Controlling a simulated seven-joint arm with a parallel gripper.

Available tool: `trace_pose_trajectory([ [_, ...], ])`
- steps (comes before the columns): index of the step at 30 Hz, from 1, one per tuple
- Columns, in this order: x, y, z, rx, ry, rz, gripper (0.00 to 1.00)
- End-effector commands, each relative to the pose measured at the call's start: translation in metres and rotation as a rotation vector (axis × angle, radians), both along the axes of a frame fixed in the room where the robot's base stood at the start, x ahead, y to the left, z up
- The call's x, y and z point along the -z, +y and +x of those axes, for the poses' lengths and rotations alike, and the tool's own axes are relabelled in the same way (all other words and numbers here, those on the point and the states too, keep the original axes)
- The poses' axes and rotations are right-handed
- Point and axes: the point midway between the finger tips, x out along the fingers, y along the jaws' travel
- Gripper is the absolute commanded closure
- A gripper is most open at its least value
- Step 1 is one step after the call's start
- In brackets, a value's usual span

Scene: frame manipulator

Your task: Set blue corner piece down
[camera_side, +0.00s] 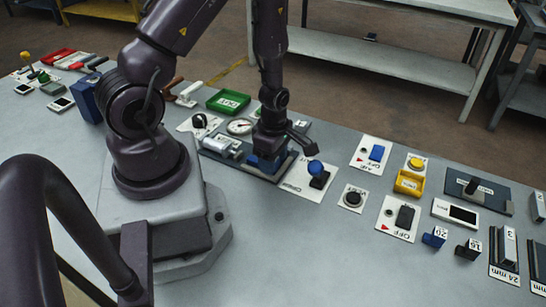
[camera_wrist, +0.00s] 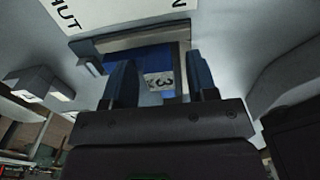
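The blue corner piece (camera_side: 262,163) is under my gripper (camera_side: 268,150) in the side view, low over a dark grey fixture plate (camera_side: 236,166). In the wrist view my gripper (camera_wrist: 162,78) has its two dark fingers apart, on either side of the blue corner piece (camera_wrist: 142,58). The piece carries a white label with a "3" and lies against a grey edge strip (camera_wrist: 135,38). The fingers hide part of the piece. I cannot tell whether they press on it or whether it rests fully on the plate.
A light metal clamp (camera_side: 220,144) and a round gauge (camera_side: 240,126) stand left of my gripper. A blue-knobbed lever (camera_side: 315,166) on a white panel stands close at its right. A green tray (camera_side: 228,101) lies behind. Switches and a yellow bin (camera_side: 409,183) are further right.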

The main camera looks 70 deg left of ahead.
Motion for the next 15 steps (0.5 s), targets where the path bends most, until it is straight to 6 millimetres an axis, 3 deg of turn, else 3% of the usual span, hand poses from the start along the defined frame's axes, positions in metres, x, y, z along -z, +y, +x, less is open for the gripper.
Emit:
trace_pose_trajectory([
  [8,-0.003,0.000,0.000,-0.001,-0.001,0.001,0.47],
  [15,-0.033,0.000,0.001,0.000,-0.006,0.003,0.47],
])
